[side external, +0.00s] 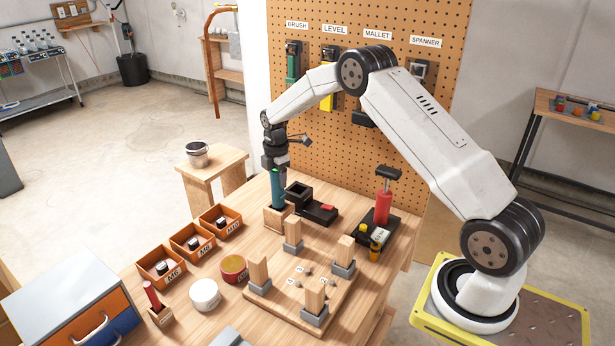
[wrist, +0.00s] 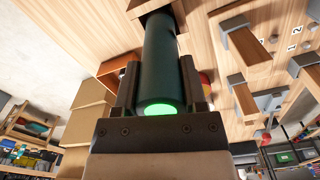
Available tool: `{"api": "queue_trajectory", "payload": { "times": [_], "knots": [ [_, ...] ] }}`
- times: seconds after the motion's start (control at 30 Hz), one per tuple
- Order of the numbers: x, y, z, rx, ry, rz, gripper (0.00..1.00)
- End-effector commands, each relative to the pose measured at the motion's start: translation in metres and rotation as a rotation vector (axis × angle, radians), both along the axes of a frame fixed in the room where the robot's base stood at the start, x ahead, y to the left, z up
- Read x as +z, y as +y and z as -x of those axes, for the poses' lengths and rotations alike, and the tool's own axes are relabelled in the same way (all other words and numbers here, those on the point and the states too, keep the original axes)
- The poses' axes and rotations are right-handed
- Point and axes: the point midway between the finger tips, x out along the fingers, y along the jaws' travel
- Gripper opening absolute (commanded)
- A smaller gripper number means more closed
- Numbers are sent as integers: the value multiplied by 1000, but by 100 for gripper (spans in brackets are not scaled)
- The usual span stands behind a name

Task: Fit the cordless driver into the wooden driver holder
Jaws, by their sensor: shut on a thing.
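The cordless driver (side external: 277,188) is a teal cylinder, held upright by my gripper (side external: 275,168) in the side view. In the wrist view the driver (wrist: 160,55) is dark teal with a glowing green end near the palm. My gripper (wrist: 159,80) has a finger on each side of it and is shut on it. The wooden driver holder (side external: 276,224) is a small block on the bench directly under the driver. The driver's lower end meets the holder's dark opening at the top of the wrist view; how deep it sits is hidden.
A black charger-like stand (side external: 318,213) is close right of the holder. Orange bins (side external: 220,222) stand at left, and a board with upright wooden posts (side external: 300,290) is in front. A red bottle-like tool (side external: 383,207) stands at right. The pegboard (side external: 400,35) rises behind.

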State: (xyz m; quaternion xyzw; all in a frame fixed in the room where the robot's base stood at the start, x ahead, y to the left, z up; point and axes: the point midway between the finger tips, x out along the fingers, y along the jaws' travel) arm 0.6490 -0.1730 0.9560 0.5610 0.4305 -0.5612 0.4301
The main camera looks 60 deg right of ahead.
Motion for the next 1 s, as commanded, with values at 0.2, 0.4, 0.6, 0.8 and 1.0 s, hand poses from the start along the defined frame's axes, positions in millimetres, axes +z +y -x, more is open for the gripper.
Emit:
{"api": "queue_trajectory", "payload": {
  "times": [0.2,0.4,0.6,0.8,1.0],
  "knots": [
    [-3,0,-1,0,-2,1,0],
    [-7,0,-1,0,-3,1,0],
    [-9,0,-1,0,-3,1,63],
    [-9,0,0,0,-2,1,95],
    [-10,0,0,0,1,0,95]
  ]
}}
